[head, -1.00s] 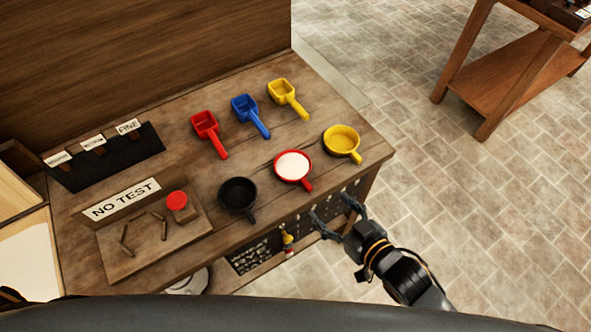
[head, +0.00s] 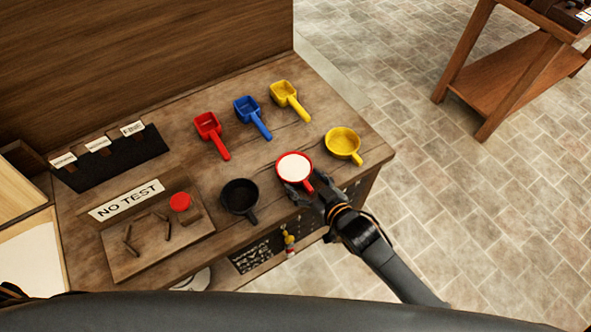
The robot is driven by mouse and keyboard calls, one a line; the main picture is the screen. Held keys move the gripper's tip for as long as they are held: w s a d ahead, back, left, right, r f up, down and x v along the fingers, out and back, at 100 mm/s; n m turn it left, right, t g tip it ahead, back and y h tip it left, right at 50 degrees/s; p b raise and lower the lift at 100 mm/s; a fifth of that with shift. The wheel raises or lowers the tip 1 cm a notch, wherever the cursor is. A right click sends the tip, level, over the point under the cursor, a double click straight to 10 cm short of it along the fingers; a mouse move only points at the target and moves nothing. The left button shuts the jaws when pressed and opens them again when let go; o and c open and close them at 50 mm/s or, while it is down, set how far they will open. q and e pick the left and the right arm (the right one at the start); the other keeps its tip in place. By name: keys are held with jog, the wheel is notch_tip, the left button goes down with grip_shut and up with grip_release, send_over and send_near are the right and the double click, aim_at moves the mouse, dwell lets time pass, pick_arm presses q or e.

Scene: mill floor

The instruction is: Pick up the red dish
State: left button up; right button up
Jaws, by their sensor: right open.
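The red dish (head: 294,167) is a round red pan with a short handle and a white inside. It stands on the wooden bench near its front edge, between a black dish and a yellow dish. My right gripper (head: 304,192) is open at the near side of the red dish, with its fingers around the handle area. I cannot tell whether the fingers touch it. The gripper hides part of the handle. My left gripper is not in view.
The black dish (head: 240,196) is close on the left and the yellow dish (head: 343,144) on the right. Red (head: 209,126), blue (head: 246,108) and yellow (head: 284,90) scoops lie behind.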

jog(key=shift+c, duration=0.4)
grip_shut()
jog(key=shift+r, duration=0.1)
